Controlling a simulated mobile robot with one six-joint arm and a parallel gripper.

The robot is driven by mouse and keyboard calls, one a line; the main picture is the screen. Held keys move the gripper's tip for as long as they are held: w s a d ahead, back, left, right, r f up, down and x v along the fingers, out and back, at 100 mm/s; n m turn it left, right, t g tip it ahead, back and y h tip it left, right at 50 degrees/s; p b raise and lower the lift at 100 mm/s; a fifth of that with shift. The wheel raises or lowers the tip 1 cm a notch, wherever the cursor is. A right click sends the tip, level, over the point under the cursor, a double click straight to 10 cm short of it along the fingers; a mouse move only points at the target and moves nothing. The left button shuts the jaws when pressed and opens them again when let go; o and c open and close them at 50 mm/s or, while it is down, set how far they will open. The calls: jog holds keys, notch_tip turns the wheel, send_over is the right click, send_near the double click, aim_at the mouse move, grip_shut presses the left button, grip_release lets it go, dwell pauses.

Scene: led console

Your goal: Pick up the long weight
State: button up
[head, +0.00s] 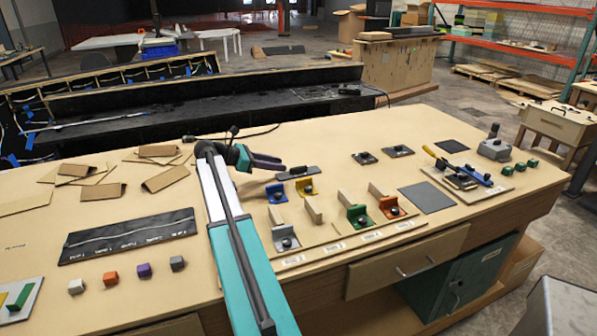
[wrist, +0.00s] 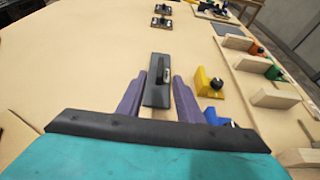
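A long dark grey bar with a small knob, which looks like the long weight (head: 298,173), lies on the table just right of my gripper (head: 266,161) in the head view. In the wrist view, the long weight (wrist: 156,92) lies lengthwise between the two purple fingers of my gripper (wrist: 158,82). The fingers are spread, with a narrow gap on each side of the weight. Its far end reaches past the fingertips. I cannot tell how high the fingers are above the table.
Yellow (head: 305,187) and blue (head: 276,193) brackets stand close to the right of the weight. Wooden blocks and green and orange brackets (head: 390,206) sit nearer the table's front. Two small dark parts (head: 365,158) lie farther right.

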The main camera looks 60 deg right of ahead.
aim_at(295, 168)
jog(key=shift+x, duration=1.35)
jog(key=shift+s+d+f+p, duration=0.1)
jog(key=shift+s+d+p, duration=0.35)
jog(key=shift+p, duration=0.15)
jog(key=shift+p+x, duration=0.75)
jog(key=shift+x, duration=1.25)
jog(key=shift+f, duration=0.1)
jog(key=shift+c, duration=0.5)
grip_shut()
